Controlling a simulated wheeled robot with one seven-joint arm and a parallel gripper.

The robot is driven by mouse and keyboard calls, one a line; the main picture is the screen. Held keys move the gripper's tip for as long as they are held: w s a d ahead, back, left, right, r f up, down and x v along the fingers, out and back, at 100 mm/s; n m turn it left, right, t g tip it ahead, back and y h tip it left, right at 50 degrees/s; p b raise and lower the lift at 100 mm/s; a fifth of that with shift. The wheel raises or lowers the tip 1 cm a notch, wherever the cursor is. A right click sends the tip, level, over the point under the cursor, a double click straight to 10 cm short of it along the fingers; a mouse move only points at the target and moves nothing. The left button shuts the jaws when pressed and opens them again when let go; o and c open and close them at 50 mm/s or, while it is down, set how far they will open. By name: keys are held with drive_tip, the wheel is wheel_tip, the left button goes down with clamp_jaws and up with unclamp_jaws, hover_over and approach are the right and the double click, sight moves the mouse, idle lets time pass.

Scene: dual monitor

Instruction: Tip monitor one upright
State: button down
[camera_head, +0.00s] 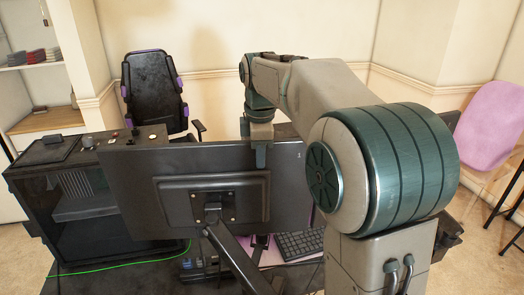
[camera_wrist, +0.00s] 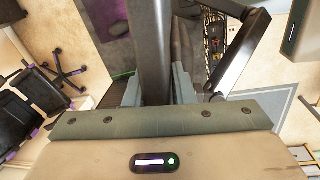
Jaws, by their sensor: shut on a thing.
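A dark monitor (camera_head: 135,190) shows its back in the head view, with a raised mounting plate at its middle. A dark support arm (camera_head: 235,258) runs from the plate down to the right. The monitor's top edge is nearly level; I cannot tell how far it leans forward or back. My gripper (camera_head: 260,157) comes down on the top edge, right of the middle, and is shut on it. In the wrist view my gripper (camera_wrist: 157,88) has the monitor's edge (camera_wrist: 154,45) between its fingers. No label tells which monitor is monitor one. My arm hides the right side.
A dark computer case (camera_head: 75,205) stands left of the monitor. A keyboard (camera_head: 298,244) lies below it on the desk. A black and purple chair (camera_head: 153,92) stands behind, and a pink chair (camera_head: 490,125) is at the right. A green cable (camera_head: 130,263) lies in front.

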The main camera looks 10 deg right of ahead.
drive_tip(key=shift+w, duration=0.2)
drive_tip(key=c, duration=1.4)
unclamp_jaws()
drive_tip(key=shift+f, duration=0.1)
drive_tip(key=shift+o, duration=0.4)
drive_tip(key=shift+w+f, duration=0.1)
drive_tip(key=shift+w, duration=0.2)
drive_tip(key=shift+s, duration=0.2)
drive_tip(key=r, duration=0.4)
drive_tip(key=s+r, duration=0.1)
drive_tip(key=r, duration=0.9)
drive_tip(key=shift+s+a, duration=0.1)
drive_tip(key=shift+s, duration=0.2)
